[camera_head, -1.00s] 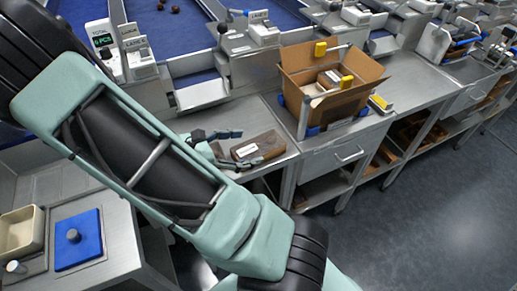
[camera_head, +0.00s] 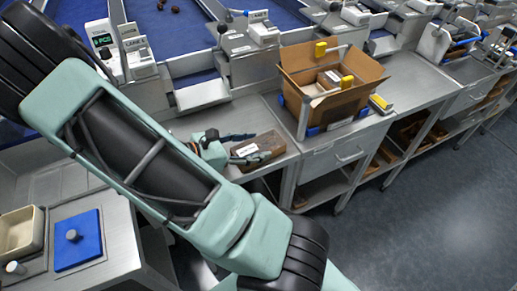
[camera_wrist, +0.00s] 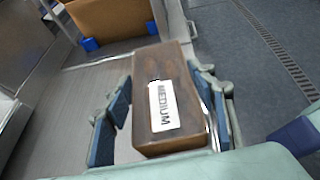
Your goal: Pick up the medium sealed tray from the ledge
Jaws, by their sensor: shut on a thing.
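The medium sealed tray (camera_wrist: 160,70) is a brown box-shaped pack with a white label reading MEDIUM, seen close up in the wrist view. In the head view the tray (camera_head: 268,142) is at the front of the steel ledge (camera_head: 262,108), left of the cardboard box. My gripper (camera_wrist: 165,112) has its blue-padded fingers on both long sides of the tray and is shut on it. In the head view my gripper (camera_head: 243,145) reaches the tray from the left. I cannot tell whether the tray touches the ledge.
An open cardboard box (camera_head: 335,98) with packs inside stands right of the tray, in a frame with blue corner feet. A yellow-topped item (camera_head: 380,104) lies right of it. A blue plate with a knob (camera_head: 77,240) and a beige bin (camera_head: 21,232) are at lower left.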

